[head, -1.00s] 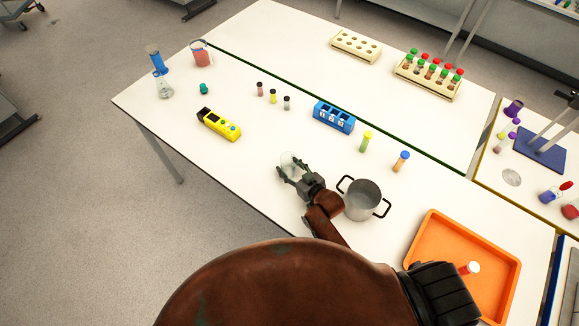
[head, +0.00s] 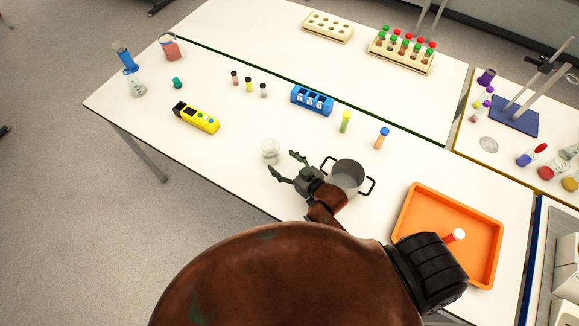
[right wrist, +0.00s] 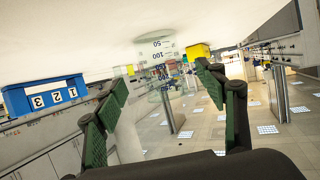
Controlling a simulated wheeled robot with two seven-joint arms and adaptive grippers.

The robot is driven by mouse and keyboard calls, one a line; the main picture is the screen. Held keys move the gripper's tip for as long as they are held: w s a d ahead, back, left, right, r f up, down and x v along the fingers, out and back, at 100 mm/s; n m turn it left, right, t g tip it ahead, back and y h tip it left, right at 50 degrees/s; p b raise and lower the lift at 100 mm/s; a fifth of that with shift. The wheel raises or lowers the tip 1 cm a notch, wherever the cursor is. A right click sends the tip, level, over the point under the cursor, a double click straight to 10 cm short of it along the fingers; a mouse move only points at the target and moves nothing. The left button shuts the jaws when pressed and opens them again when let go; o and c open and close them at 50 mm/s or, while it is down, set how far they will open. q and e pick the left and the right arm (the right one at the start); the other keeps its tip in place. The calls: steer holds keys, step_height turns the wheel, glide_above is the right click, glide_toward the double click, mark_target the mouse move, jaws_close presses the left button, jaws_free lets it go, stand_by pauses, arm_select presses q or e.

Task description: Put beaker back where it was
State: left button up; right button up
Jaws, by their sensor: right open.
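The clear glass beaker (head: 270,151) stands upright on the white table, left of the metal pot. In the right wrist view it appears upside down, and the beaker (right wrist: 156,60) shows its 50 and 100 marks beyond the fingertips. My right gripper (head: 281,161) is open and empty, just to the right and near side of the beaker, with a small gap between them. In the right wrist view the green-padded fingers (right wrist: 160,78) are spread apart with nothing between them. My left gripper is not in view.
The two-handled pot (head: 347,177) stands close to the right gripper. An orange tray (head: 405,215) lies at the right. A blue numbered rack (head: 312,100), yellow device (head: 196,118) and several vials stand farther back. The table left of the beaker is clear.

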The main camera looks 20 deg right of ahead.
steer(key=v, duration=0.4)
steer(key=shift+s+r, duration=0.1)
steer(key=shift+d, duration=0.1)
stand_by(0.4)
